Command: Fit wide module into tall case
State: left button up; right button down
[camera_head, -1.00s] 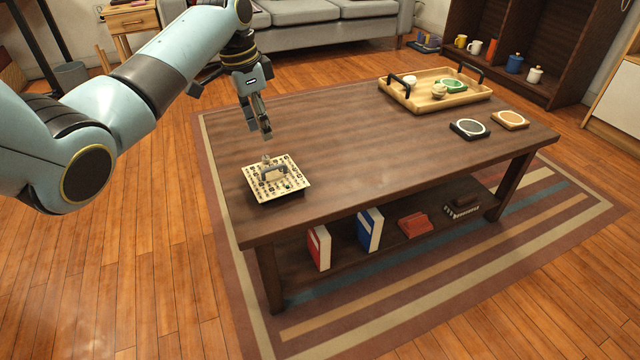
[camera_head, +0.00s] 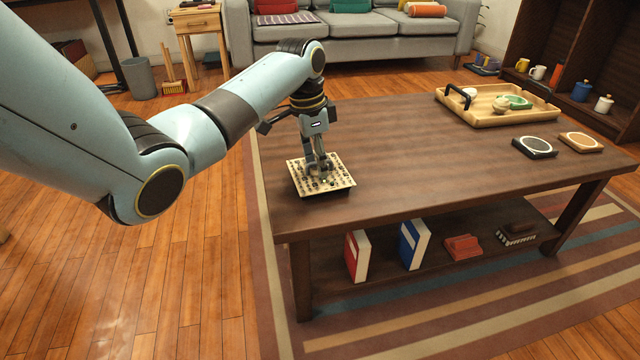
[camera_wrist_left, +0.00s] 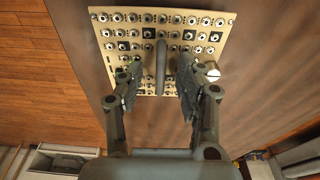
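A beige panel covered with several small round knobs and dark squares, which I take to be the wide module (camera_head: 342,178), lies near the left end of the wooden table, above a dark base. It also shows in the left wrist view (camera_wrist_left: 112,62), with a grey bar handle (camera_wrist_left: 161,62) standing up from its middle. My left gripper (camera_head: 320,166) is down at the panel. In the left wrist view its two fingers (camera_wrist_left: 160,84) are apart, one on each side of the handle, with gaps visible. I cannot make out a tall case. My right gripper is not in view.
The table (camera_head: 420,150) is clear right of the panel. A wooden tray (camera_head: 545,112) with cups and a green dish stands at the far right, near two coasters, one dark (camera_head: 535,147) and one tan (camera_head: 581,142). Books (camera_head: 412,245) stand on the lower shelf.

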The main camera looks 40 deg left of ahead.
pick_arm(q)
jog(key=shift+c, duration=0.4)
grip_shut()
jog(key=shift+r, duration=0.1)
